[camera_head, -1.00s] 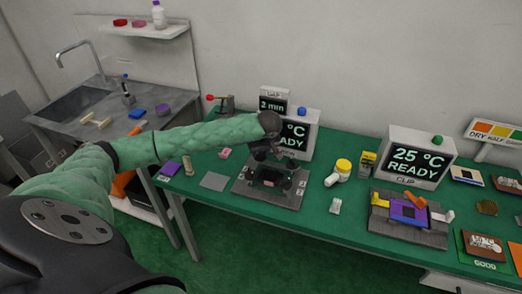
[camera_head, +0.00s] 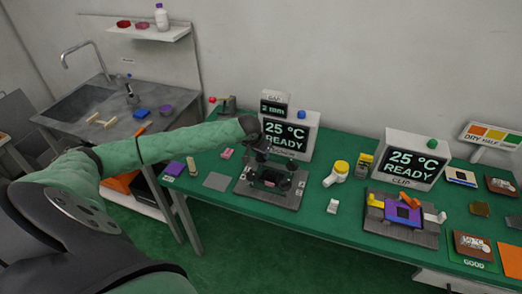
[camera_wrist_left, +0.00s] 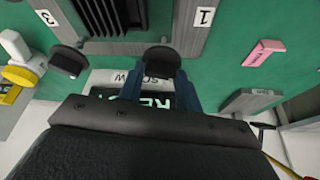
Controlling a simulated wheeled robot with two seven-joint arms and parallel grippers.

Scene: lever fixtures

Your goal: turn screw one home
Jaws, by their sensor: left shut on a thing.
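The grey screw fixture (camera_head: 288,202) lies on the green bench below its 25 °C READY display (camera_head: 285,136). My left gripper (camera_head: 262,158) reaches over the fixture's far side, pointing down at it. In the left wrist view, its two blue-grey fingers (camera_wrist_left: 163,72) are shut on a round black screw knob (camera_wrist_left: 162,60), beside the plate marked 1 (camera_wrist_left: 204,17). A second black knob (camera_wrist_left: 70,61) stands apart to the left, on the side marked 3 (camera_wrist_left: 43,17). The screw's shaft is hidden under the knob. My right gripper is not in view.
A clip fixture (camera_head: 400,230) with a purple part lies further right. A pink block (camera_head: 227,154) and a grey pad (camera_head: 216,181) lie to the left.

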